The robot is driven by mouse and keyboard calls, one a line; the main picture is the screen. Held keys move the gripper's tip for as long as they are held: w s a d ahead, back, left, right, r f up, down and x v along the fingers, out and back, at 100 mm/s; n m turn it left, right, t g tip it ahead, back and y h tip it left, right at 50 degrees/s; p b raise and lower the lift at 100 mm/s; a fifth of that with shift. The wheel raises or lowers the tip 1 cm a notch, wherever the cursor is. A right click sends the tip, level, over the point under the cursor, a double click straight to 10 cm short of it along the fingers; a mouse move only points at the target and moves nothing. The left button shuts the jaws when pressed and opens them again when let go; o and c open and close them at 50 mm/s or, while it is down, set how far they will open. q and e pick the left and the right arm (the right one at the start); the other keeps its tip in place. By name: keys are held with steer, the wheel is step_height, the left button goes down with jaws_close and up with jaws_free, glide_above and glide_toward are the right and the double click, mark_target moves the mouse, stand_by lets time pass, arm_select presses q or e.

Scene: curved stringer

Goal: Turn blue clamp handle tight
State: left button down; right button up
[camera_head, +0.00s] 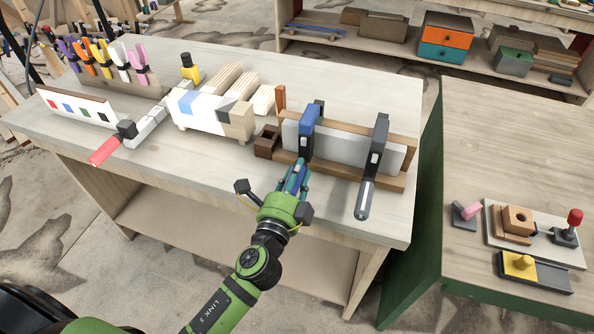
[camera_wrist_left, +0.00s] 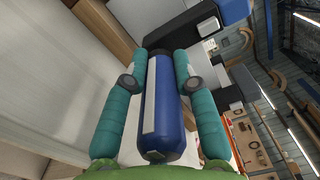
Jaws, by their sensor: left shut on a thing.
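The blue clamp (camera_head: 307,131) stands upright in a wooden holder on the workbench in the head view. Its blue handle (camera_wrist_left: 162,115) fills the middle of the left wrist view, with a pale stripe along it. My left gripper (camera_head: 299,170) comes up from the front of the bench. Its teal fingers lie on both sides of the handle and are shut on it, as the left wrist view (camera_wrist_left: 160,82) shows. In the head view the fingers mostly hide the handle. My right gripper is in neither view.
A dark grey clamp (camera_head: 376,150) stands just right of the blue one, its handle jutting toward the bench front. A wooden holder (camera_head: 400,184) carries both. Left are a white-and-blue block assembly (camera_head: 205,108) and a red-handled tool (camera_head: 105,150). The front right bench top is clear.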

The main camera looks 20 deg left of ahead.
arm_select(q)
steer(key=m+p, duration=0.1)
steer(key=m, duration=0.3)
steer(key=shift+m, duration=0.4)
steer(key=m+p, duration=0.1)
steer(key=m, duration=0.2)
steer(key=shift+f+m, duration=0.1)
steer(key=shift+m, duration=0.3)
steer(key=m+p, duration=0.1)
steer(key=m, duration=0.3)
steer(key=shift+a, duration=0.1)
steer(key=shift+f+m+p, duration=0.15)
steer(key=shift+m+p, duration=0.85)
steer(key=shift+m, duration=1.3)
steer(key=shift+s, duration=0.1)
steer(key=c, duration=1.1)
jaws_free()
steer(key=shift+o, duration=0.6)
